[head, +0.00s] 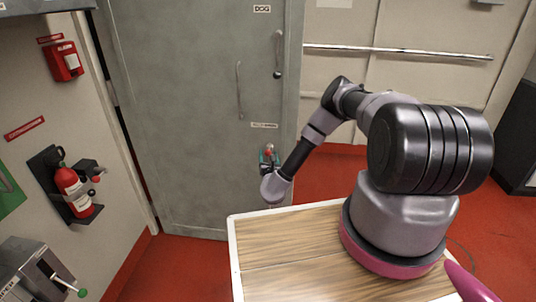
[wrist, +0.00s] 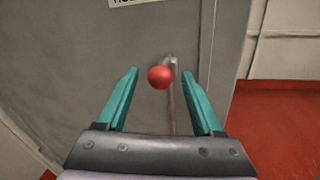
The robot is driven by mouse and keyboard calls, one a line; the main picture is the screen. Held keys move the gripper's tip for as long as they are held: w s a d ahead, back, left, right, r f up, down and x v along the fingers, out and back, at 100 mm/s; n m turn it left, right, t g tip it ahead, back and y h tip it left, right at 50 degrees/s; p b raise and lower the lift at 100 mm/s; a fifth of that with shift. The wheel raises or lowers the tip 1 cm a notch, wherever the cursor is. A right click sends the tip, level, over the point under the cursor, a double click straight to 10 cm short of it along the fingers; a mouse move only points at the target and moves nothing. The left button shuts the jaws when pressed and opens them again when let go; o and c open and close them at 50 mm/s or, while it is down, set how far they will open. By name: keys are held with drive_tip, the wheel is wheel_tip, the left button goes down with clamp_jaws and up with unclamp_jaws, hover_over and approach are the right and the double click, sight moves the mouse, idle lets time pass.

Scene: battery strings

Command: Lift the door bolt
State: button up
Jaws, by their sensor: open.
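The door bolt shows in the wrist view as a red ball knob (wrist: 160,77) on a thin metal rod (wrist: 171,108) at the grey door (wrist: 120,50). In the head view the red knob (head: 268,150) is small, just above my wrist at the door's lower right. My gripper (wrist: 158,72) is open, with teal fingers on either side of the knob in the picture. I cannot tell how far the fingertips are from the knob. Nothing is held. In the head view my arm partly hides the bolt, and the gripper (head: 268,158) is mostly hidden.
The door (head: 190,100) has a vertical handle (head: 239,92) and a lever marked DOG (head: 278,55). A wooden-topped table (head: 290,245) is under my arm. A fire extinguisher (head: 74,190) hangs on the left wall. A rail (head: 400,50) runs along the wall at right.

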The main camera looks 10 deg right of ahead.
drive_tip(key=shift+w+d, duration=0.1)
drive_tip(key=shift+w, duration=0.85)
drive_tip(key=shift+c, duration=0.2)
clamp_jaws()
idle(0.6)
